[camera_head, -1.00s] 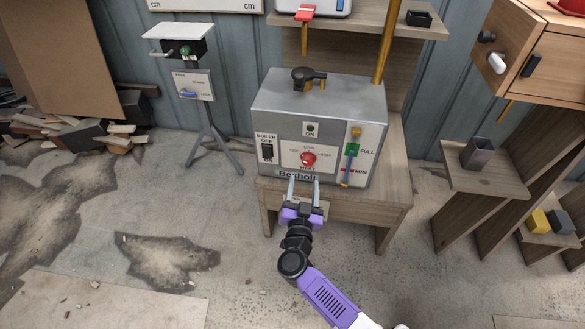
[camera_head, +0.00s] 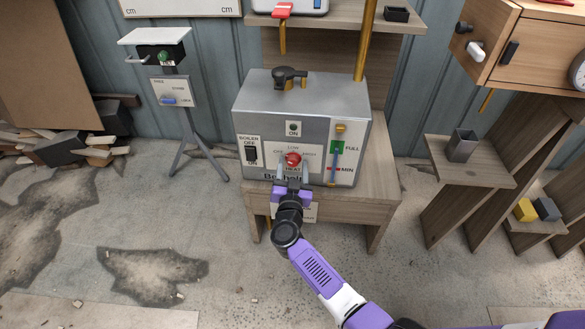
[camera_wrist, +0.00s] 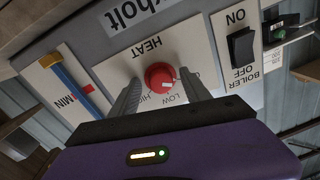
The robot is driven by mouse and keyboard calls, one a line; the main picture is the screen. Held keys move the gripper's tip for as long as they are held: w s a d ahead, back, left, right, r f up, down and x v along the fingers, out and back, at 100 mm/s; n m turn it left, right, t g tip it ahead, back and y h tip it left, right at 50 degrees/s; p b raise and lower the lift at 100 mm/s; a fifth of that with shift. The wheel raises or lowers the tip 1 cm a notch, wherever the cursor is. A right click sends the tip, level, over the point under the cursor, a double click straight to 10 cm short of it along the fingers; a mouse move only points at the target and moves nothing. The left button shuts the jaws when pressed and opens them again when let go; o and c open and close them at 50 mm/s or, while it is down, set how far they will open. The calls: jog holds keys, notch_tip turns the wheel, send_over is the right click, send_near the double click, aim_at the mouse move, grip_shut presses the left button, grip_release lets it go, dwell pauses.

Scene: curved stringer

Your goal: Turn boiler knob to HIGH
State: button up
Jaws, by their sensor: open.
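The grey metal boiler (camera_head: 300,105) stands on a wooden bench. Its red round heat knob (camera_head: 293,159) sits on a white panel low on the front, marked OFF, LOW and HIGH. In the wrist view the knob (camera_wrist: 160,76) shows upside down with a small white mark, which is not near the HIGH lettering. My gripper (camera_head: 292,172) is in front of the panel. It also shows in the wrist view (camera_wrist: 160,92), its two grey fingers open on either side of the knob. I cannot tell whether they touch it.
A black boiler switch (camera_head: 251,152) is left of the knob. A black lever (camera_head: 289,76) is on top of the boiler. The bench (camera_head: 378,200) extends below; the floor in front is clear.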

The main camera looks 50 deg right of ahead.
grip_shut()
jog(key=shift+m, duration=0.3)
jog(key=m, duration=0.5)
jog(key=shift+w+a, duration=0.1)
jog(key=shift+a, duration=0.05)
jog(key=m+h+b, duration=0.1)
jog(key=m+b, duration=0.1)
jog(key=m, duration=0.5)
jog(key=shift+f, duration=0.1)
jog(key=m+b, duration=0.2)
jog(key=m, duration=0.5)
jog(key=m+g+b, duration=0.1)
jog(key=m+b, duration=0.1)
jog(key=m, duration=0.3)
jog(key=shift+h, duration=0.3)
jog(key=shift+m, duration=0.4)
